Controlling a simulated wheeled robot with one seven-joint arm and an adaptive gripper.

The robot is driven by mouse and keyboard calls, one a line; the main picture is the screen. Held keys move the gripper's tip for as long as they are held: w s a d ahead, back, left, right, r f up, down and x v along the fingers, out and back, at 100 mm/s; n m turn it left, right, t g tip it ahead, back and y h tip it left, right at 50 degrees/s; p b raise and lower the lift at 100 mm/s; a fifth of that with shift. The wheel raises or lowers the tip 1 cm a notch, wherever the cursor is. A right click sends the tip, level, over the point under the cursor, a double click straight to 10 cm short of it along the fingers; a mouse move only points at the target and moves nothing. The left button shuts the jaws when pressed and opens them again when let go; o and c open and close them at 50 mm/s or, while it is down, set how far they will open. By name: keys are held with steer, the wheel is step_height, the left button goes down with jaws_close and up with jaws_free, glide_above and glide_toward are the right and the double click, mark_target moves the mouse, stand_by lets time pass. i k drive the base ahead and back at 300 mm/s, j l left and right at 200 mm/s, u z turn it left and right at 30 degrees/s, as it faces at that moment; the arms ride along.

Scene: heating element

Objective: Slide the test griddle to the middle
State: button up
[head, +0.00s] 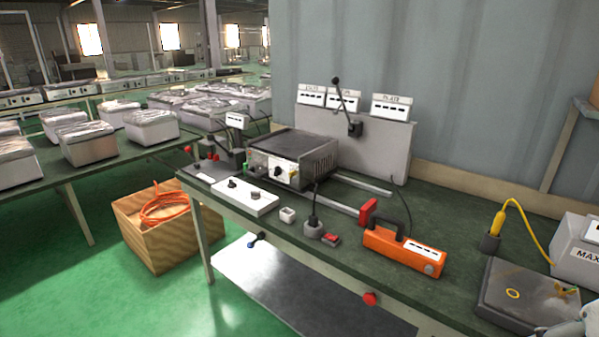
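The likely test griddle is a dark box (292,158) with a ribbed side and a light front panel with a black knob. It sits at the left end of two metal rails (362,184) on the green bench, and the rails run on to its right. A red block (368,211) stands at the right end of the front rail. A pale metallic part (572,326), perhaps of my arm or gripper, shows at the bottom right corner, well away from the box. It is cut off, and no fingers can be made out.
An orange handled device (404,252) stands right of the red block. A white control box (248,197), a black plug (313,228) and a small red switch (331,239) lie along the front edge. A grey plate unit (525,290) is at right. A grey panel (378,148) stands behind.

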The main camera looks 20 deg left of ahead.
mark_target(313, 156)
steer(key=u, duration=0.85)
steer(key=i+j+u, duration=0.1)
steer(key=i, duration=0.65)
steer(key=i+j, duration=0.25)
steer(key=i, duration=0.5)
steer(key=i+j+u, duration=0.15)
steer(key=i, duration=0.6)
